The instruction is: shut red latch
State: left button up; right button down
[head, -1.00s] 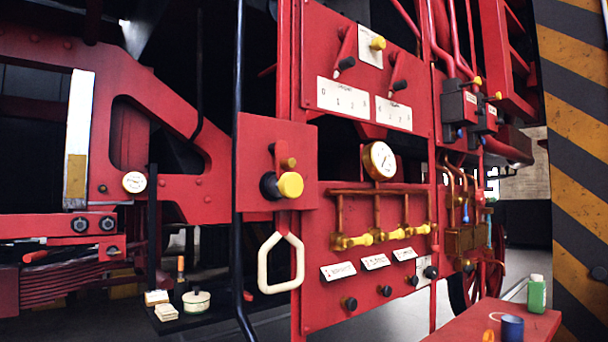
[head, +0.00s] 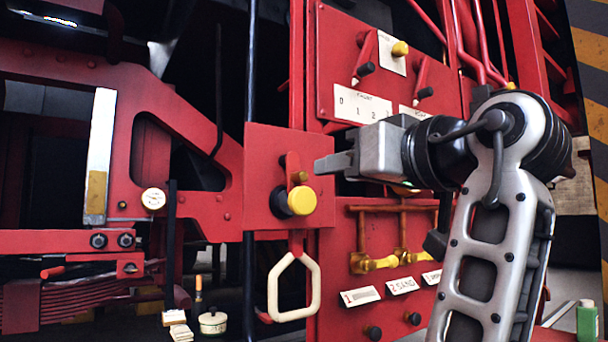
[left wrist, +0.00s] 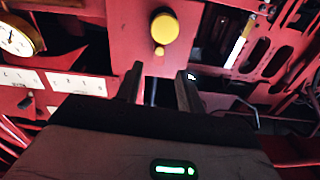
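The red latch (head: 292,162) is a short red lever standing upright on a square red plate (head: 262,150) in the head view. A small brass knob (head: 300,177) sticks out of it, just above a big yellow round knob (head: 301,201). In the left wrist view the yellow knob (left wrist: 164,28) and brass knob (left wrist: 159,50) show ahead of the fingers; the latch is hard to make out against the red plate. My left gripper (head: 328,164) points left, just right of the latch and apart from it. In the left wrist view its fingers (left wrist: 159,82) are spread and empty. My right gripper is not in view.
A cream handle (head: 294,287) hangs below the plate. A dark vertical rail (head: 249,90) passes left of it. Brass valves (head: 385,262) sit below my left arm. A pressure gauge (left wrist: 18,36) shows in the left wrist view. A green bottle (head: 587,320) stands at lower right.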

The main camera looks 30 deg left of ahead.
aim_at(304, 176)
pick_arm(q)
jog(key=p+x, duration=0.1)
jog(key=x, duration=0.9)
jog(key=shift+d, duration=0.1)
jog(key=shift+c, duration=0.4)
